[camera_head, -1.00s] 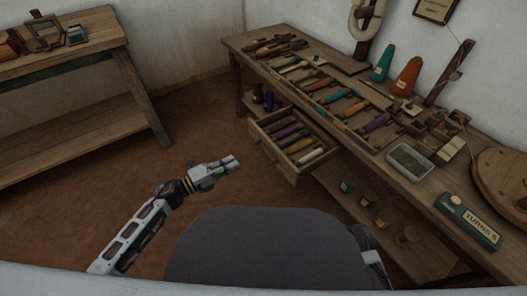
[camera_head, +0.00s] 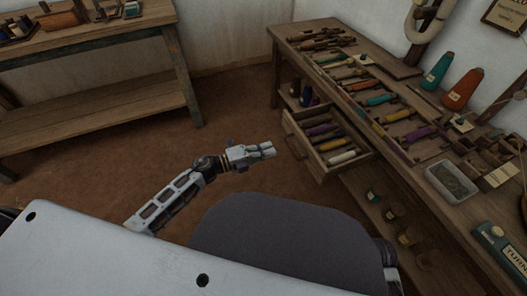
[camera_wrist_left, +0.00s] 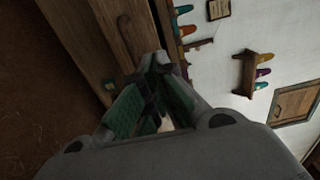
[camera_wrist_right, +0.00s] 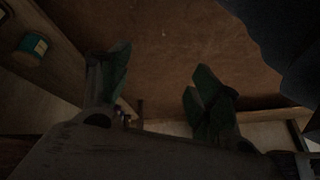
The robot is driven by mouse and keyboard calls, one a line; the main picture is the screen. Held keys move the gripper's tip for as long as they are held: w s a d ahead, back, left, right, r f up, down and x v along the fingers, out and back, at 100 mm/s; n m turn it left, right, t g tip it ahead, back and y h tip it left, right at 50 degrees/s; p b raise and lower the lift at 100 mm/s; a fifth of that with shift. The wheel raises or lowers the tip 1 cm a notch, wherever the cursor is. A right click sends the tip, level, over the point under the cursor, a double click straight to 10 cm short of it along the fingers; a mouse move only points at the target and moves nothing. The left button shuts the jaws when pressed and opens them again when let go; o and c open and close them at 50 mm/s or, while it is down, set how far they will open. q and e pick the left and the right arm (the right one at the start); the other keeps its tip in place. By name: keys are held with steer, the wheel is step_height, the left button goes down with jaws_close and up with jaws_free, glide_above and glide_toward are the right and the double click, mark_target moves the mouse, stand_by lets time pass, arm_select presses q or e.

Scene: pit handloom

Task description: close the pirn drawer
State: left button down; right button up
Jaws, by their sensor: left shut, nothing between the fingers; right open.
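The pirn drawer (camera_head: 294,134) stands pulled out from under the workbench, with several coloured pirns (camera_head: 325,138) lying in it. My left gripper (camera_head: 272,150) is shut and empty, just left of the drawer front and pointing toward it, with a small gap in the head view. In the left wrist view, the wooden drawer front (camera_wrist_left: 85,35) with a dark curved handle (camera_wrist_left: 126,30) lies ahead of the closed fingertips (camera_wrist_left: 157,62); I cannot tell whether they touch. My right gripper (camera_wrist_right: 158,78) is open and empty in the right wrist view; the head view does not show it.
The workbench (camera_head: 295,33) carries rows of pirns, cones and a metal tray (camera_head: 451,181). Small jars (camera_head: 392,213) stand on its lower shelf; a teal-labelled jar (camera_wrist_right: 35,44) is near my right gripper. Another table (camera_head: 100,45) is at the left. The floor between is clear.

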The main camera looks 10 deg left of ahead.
mark_target(302, 139)
arm_select(q)
steer(key=b+x, duration=0.2)
steer(key=x, duration=0.6)
steer(key=shift+w+d, duration=0.15)
steer(key=shift+d, duration=0.1)
steer(key=shift+b+x, duration=0.3)
steer(key=shift+x, duration=0.9)
steer(key=shift+w+d, duration=0.1)
steer(key=shift+d, duration=0.05)
arm_select(e)
step_height(302, 139, down, 6)
steer(key=a+t+y, duration=0.1)
steer(key=shift+w+a+m, duration=0.15)
steer(key=shift+m, duration=0.15)
arm_select(q)
steer(key=shift+w+d, duration=0.1)
steer(key=shift+d, duration=0.05)
